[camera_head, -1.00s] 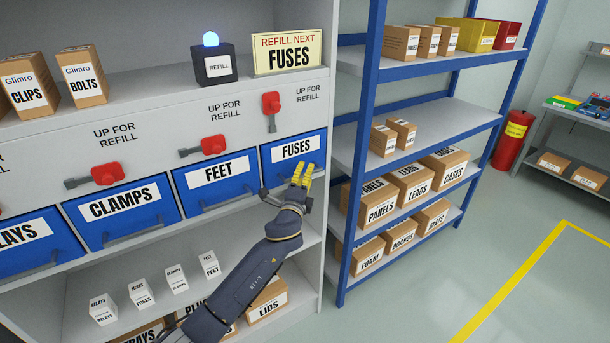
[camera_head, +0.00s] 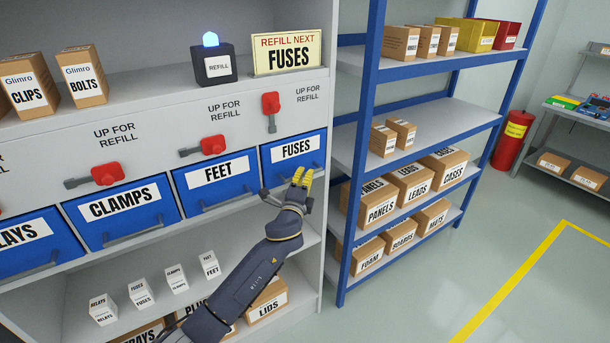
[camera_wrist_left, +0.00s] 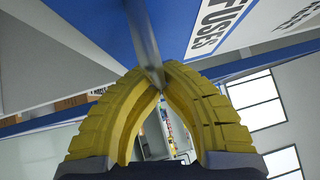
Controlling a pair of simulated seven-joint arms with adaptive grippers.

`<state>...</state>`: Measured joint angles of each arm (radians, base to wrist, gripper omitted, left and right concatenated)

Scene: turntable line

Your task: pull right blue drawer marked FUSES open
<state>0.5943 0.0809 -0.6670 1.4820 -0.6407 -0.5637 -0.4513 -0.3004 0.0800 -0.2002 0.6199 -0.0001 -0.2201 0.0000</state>
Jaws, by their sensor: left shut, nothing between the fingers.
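The blue drawer marked FUSES (camera_head: 280,155) is at the right end of the drawer row and looks shut, its front level with the frame. In the left wrist view its blue front and FUSES label (camera_wrist_left: 212,22) fill the top. Its grey bar handle (camera_wrist_left: 143,38) runs down to my fingertips. My left gripper (camera_head: 301,175) is at the lower part of this drawer front, its yellow fingers shut. In the left wrist view the fingertips (camera_wrist_left: 160,76) meet at the handle's end; I cannot tell whether they touch it. My right gripper is out of view.
The red lever (camera_head: 270,104) above FUSES stands upright; the FEET lever (camera_head: 212,145) lies sideways. The FEET drawer (camera_head: 218,187) is just left. A blue-post rack (camera_head: 362,150) with boxes stands close on the right. Small white boxes (camera_head: 177,279) sit on the shelf below.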

